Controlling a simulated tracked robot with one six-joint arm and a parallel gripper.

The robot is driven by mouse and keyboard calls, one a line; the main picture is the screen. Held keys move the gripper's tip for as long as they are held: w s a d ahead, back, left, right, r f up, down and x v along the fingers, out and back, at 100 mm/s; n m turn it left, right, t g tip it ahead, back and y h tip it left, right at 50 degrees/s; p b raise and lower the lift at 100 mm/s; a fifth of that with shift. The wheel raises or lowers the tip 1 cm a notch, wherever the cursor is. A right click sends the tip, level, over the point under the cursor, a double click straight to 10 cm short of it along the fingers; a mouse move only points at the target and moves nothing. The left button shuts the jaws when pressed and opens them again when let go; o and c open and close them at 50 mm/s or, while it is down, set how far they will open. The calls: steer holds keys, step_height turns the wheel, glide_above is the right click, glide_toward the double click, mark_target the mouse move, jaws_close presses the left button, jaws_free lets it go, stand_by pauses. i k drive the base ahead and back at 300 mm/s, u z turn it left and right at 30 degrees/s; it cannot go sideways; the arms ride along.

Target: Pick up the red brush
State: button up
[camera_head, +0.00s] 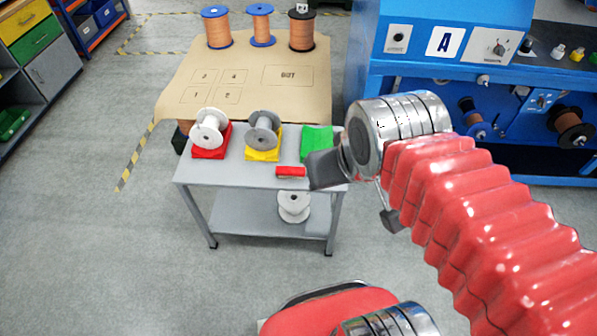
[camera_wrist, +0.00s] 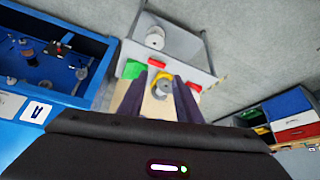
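The red brush (camera_head: 291,171) looks like a small red block with a dark part at its left. It lies near the front edge of the grey table (camera_head: 240,176). My gripper (camera_head: 322,170) is just right of it in the head view; I cannot tell its height above the table. In the wrist view a small red piece, likely the brush (camera_wrist: 156,63), shows near the tip of the left finger. My gripper (camera_wrist: 164,76) has two dark fingers apart, with nothing held between them.
On the table stand a white spool on a red block (camera_head: 208,153), a grey spool on a yellow block (camera_head: 263,155) and a green block (camera_head: 316,140). A white spool (camera_head: 293,207) sits on the lower shelf. A blue machine (camera_head: 450,70) stands at the right.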

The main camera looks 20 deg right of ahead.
mark_target(297, 173)
steer(key=z, duration=0.05)
steer(key=k, duration=0.65)
steer(key=u, duration=0.25)
steer(key=i, duration=1.2)
steer(key=u, duration=0.95)
steer(key=i, duration=0.45)
steer(key=u, duration=0.35)
